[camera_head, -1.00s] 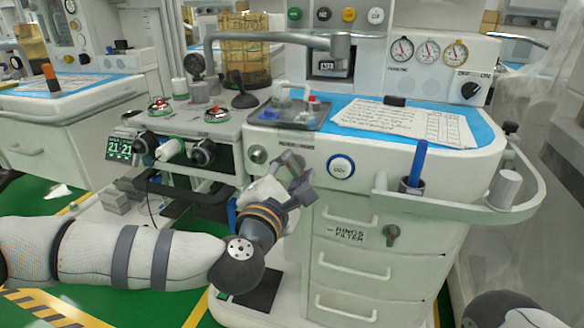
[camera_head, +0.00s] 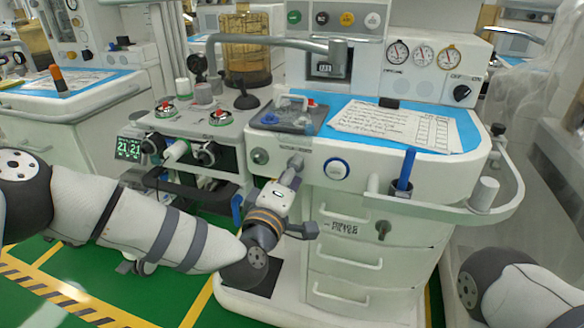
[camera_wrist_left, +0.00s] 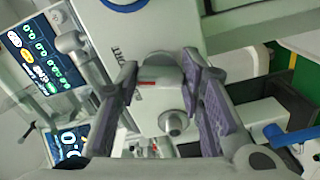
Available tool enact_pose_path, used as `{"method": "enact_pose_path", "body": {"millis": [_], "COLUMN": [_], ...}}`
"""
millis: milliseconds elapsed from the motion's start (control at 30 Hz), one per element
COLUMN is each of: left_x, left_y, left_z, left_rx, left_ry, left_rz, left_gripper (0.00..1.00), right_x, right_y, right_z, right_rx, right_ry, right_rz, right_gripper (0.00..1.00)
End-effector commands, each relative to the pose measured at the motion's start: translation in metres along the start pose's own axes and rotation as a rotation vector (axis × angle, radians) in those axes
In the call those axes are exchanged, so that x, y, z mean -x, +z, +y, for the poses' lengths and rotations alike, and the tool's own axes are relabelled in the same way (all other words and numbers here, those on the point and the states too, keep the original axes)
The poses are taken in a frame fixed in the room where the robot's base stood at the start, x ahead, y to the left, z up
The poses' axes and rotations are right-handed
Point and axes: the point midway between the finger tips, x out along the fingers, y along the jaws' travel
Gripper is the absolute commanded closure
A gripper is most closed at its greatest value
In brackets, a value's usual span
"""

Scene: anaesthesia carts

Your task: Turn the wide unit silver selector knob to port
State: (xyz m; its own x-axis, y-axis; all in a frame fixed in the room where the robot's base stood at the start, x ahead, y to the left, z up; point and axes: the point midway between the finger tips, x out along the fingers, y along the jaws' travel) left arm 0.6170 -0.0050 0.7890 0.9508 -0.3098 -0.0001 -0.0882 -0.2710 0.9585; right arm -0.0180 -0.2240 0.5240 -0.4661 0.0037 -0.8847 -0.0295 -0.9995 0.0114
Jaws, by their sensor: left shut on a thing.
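The silver selector knob (camera_wrist_left: 160,72) shows in the left wrist view, on the white front panel of the wide unit (camera_head: 405,175). It has a red mark on its near edge. My left gripper (camera_wrist_left: 160,80) is shut on it, with a finger on each side. In the head view my left gripper (camera_head: 292,170) reaches the panel from below and hides most of the knob. Lettering on the panel beside the knob is partly covered; "ORT" is readable. My right arm shows at the lower right of the head view, but its gripper is out of view.
A round silver fitting (camera_head: 260,156) sits left of the knob. Drawers (camera_head: 345,258) lie below the panel.

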Motion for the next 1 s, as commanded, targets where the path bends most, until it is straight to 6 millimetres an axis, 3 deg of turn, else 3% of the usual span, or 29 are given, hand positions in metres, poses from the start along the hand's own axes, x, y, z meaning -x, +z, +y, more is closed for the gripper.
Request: {"method": "enact_pose_path", "body": {"millis": [500, 1000], "left_x": [-0.001, -0.001], "left_y": [-0.002, -0.002], "left_z": [0.003, 0.000], "left_rx": [-0.391, -0.512], "left_ry": [0.004, 0.002], "left_rz": [0.005, 0.005], "left_gripper": [0.93, 0.93], "right_x": [0.024, 0.029], "right_y": [-0.003, -0.004], "right_z": [0.000, 0.000], "right_rx": [-0.001, -0.002], "right_ry": [-0.002, -0.003], "right_rz": [0.043, 0.054], "right_gripper": [0.60, 0.60]}}
